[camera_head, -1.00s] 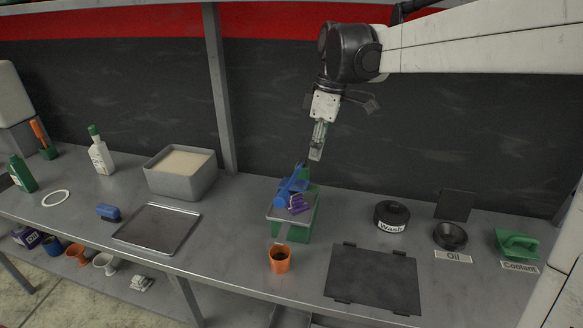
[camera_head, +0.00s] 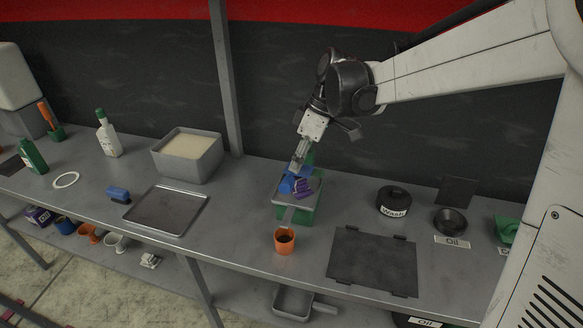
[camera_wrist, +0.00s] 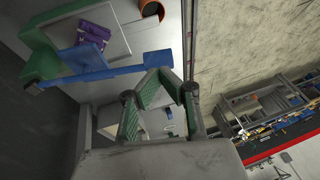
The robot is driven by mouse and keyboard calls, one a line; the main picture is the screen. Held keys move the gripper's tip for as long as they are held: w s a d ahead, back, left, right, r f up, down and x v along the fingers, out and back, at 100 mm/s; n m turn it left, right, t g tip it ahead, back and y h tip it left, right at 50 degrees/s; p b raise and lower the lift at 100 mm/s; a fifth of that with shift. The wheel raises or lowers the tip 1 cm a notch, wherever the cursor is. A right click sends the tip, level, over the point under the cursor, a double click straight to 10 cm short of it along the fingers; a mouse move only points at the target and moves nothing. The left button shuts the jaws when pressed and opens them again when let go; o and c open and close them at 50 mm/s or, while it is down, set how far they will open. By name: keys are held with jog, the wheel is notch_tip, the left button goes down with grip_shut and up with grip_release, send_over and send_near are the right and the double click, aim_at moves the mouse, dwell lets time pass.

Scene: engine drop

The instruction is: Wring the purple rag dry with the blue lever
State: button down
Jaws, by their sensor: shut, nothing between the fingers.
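The purple rag (camera_head: 304,190) lies bunched on the metal plate of the green wringer (camera_head: 309,215). In the wrist view the rag (camera_wrist: 88,42) is on the plate, beside the blue lever (camera_wrist: 100,74). The lever's long bar runs across the wringer, its end near my fingertips. In the head view the blue lever (camera_head: 287,186) is partly hidden behind my gripper (camera_head: 295,169). My gripper is shut and empty, low over the wringer. Its green-padded fingers (camera_wrist: 162,76) show in the wrist view. I cannot tell whether they touch the lever.
An orange cup (camera_head: 285,241) stands in front of the wringer. A dark hatch plate (camera_head: 372,262) lies right of it, with the black Wash ring (camera_head: 392,202) behind. A metal tray (camera_head: 167,210) and a grey sand-coloured bin (camera_head: 188,155) stand left. Bare bench lies between tray and wringer.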

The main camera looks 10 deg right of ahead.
aim_at(292, 184)
jog(key=shift+x, duration=1.5)
jog(key=f+b, duration=0.2)
jog(key=f, duration=0.1)
jog(key=shift+s+a, duration=0.1)
jog(key=shift+s, duration=0.25)
jog(key=shift+r, duration=0.1)
jog(key=s+v, duration=0.1)
jog(key=v, duration=1.2)
jog(key=shift+s+a+r, duration=0.2)
jog(key=shift+s+r, duration=0.1)
jog(key=shift+r, duration=0.3)
